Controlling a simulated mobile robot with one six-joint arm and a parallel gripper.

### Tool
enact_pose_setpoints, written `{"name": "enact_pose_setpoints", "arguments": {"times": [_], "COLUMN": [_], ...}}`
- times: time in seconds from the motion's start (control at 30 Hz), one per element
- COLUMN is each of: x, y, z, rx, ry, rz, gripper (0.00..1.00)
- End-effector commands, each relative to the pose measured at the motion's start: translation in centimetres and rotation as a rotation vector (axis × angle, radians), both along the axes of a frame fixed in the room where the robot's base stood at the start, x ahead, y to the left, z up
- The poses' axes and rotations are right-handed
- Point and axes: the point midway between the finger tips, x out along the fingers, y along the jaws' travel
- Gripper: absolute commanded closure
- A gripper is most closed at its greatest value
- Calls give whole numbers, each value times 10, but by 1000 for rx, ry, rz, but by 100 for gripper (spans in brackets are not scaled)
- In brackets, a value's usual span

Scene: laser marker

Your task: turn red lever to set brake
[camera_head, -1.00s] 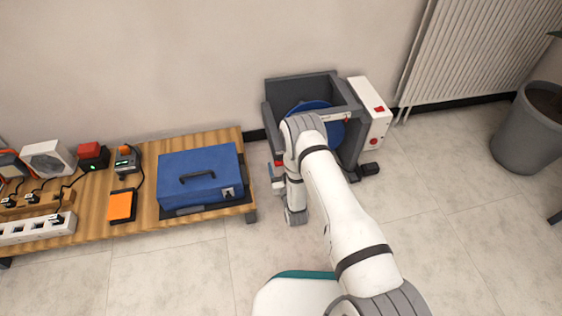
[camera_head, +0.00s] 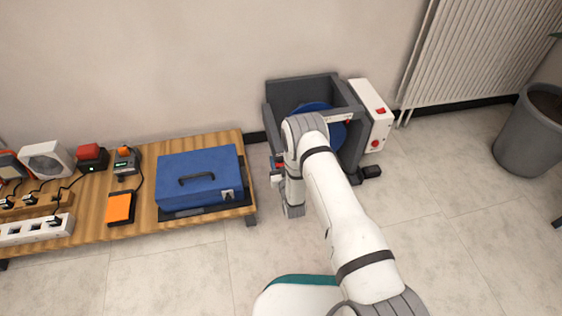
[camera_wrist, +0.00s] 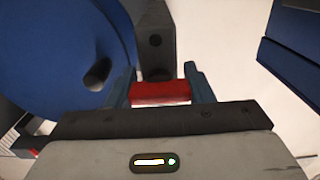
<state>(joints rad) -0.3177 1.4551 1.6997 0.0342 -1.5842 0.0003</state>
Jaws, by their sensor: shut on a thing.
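The red lever (camera_wrist: 160,92) shows in the wrist view as a short red bar in front of a dark grey bracket. My gripper (camera_wrist: 160,86) is shut on it, with one finger on each side. In the head view my arm covers most of the gripper. The lever belongs to the dark grey housing (camera_head: 300,88) with a blue round drum inside (camera_head: 337,134). The drum also fills the left of the wrist view (camera_wrist: 70,50). How far the lever is turned cannot be told.
A wooden bench (camera_head: 148,195) with a blue case (camera_head: 200,175) stands close to the left of my gripper. A white box with red buttons (camera_head: 370,105) adjoins the housing's right side. A grey bin (camera_head: 525,140) stands far right. Floor in front is clear.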

Motion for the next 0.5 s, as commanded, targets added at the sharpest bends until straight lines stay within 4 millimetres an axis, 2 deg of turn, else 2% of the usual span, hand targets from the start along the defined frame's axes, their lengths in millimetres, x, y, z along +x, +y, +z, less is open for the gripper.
{"name": "enact_pose_setpoints", "arguments": {"times": [0.03, 0.13, 0.27, 0.5], "x": [0, 0, 0, 0], "y": [0, 0, 0, -1], "z": [0, 0, 0, -1], "rx": [0, 0, 19, 192], "ry": [0, 0, 7, 57], "rz": [0, 0, 0, -1], "gripper": [67, 75, 76, 76]}}
